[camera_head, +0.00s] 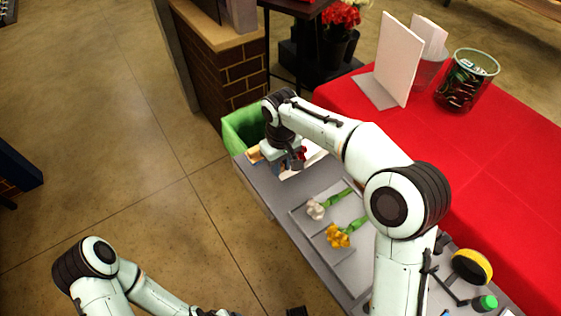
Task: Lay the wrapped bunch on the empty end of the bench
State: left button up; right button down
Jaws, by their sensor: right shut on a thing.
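My right gripper (291,162) is over the far end of the grey bench (262,184), pointing down. It is shut on what looks like the wrapped bunch, of which a bit of red (301,153) and pale wrapping (316,155) show beside the jaws. The arm hides most of the bunch, and I cannot tell whether it touches the bench. My left arm comes in at the bottom left. Its gripper is mostly cut off by the bottom edge, and its jaws cannot be made out.
A white flower (316,209) and a yellow flower (338,236) lie on a grey tray (356,262) on the bench. A green bin (236,128) stands at the bench's far end. A red-covered table (510,140) runs along the right. A yellow-topped round thing (472,266) is nearer.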

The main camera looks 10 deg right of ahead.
notch_tip(320, 180, down, 4)
jog(key=shift+r+b, duration=0.1)
jog(key=shift+b, duration=1.1)
jog(key=shift+f+b, duration=0.45)
jog(key=shift+f, duration=0.75)
pick_arm(q)
jog(key=f, duration=0.2)
jog(key=s+f, duration=0.1)
jog(key=f, duration=0.1)
jog(key=shift+s, duration=0.15)
jog(key=shift+r, duration=0.25)
pick_arm(e)
jog(key=shift+f, duration=0.3)
jog(key=shift+c, duration=2.4)
grip_release()
pick_arm(q)
notch_tip(320, 180, up, 6)
jog(key=w+p, duration=0.2)
jog(key=p, duration=0.3)
jog(key=shift+w+f+p, duration=0.15)
jog(key=shift+w+p, duration=0.1)
jog(key=shift+p, duration=0.05)
pick_arm(e)
jog(key=shift+r, duration=3.55)
